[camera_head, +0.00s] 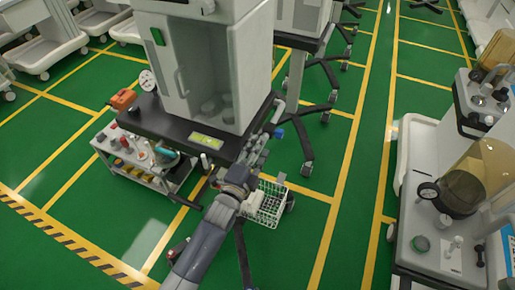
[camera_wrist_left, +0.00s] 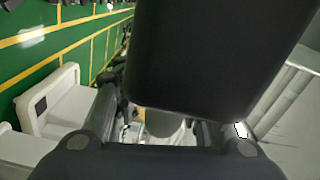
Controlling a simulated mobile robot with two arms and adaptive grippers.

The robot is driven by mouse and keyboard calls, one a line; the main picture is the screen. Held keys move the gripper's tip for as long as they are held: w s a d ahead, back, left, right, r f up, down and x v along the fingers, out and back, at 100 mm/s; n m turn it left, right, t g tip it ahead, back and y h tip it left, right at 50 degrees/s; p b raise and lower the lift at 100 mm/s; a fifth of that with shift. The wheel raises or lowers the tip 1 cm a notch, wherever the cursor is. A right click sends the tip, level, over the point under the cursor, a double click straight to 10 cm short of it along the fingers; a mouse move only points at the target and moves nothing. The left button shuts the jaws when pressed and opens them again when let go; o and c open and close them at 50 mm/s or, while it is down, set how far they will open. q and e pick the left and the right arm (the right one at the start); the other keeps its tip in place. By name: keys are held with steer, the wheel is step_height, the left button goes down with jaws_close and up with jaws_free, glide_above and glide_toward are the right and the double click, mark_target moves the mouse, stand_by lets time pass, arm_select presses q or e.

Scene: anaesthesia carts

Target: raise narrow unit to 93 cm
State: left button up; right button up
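The narrow unit is probably the cart at the centre of the head view. It has a tall grey-white cabinet (camera_head: 215,60) on a dark worktop (camera_head: 165,122), with a lit green display (camera_head: 205,140) on its front edge. A grey handle (camera_head: 277,111) with a blue knob (camera_head: 278,133) is at the worktop's right side. My left gripper (camera_head: 264,143) is beside that right front corner, close to the handle. Contact and finger opening are unclear. In the left wrist view, a large dark block hides much of the space ahead of the fingers. My right gripper is not in view.
A lower shelf (camera_head: 150,178) with bottles and a white wire basket (camera_head: 265,205) sit low on the cart. Another machine with an amber dome (camera_head: 478,178) stands at the right. Wheeled stands are behind. Green floor with yellow lines is clear between.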

arm_select(q)
jaws_close()
steer(key=shift+f, duration=0.35)
jaws_free()
steer(key=shift+f, duration=0.1)
steer(key=v, duration=1.2)
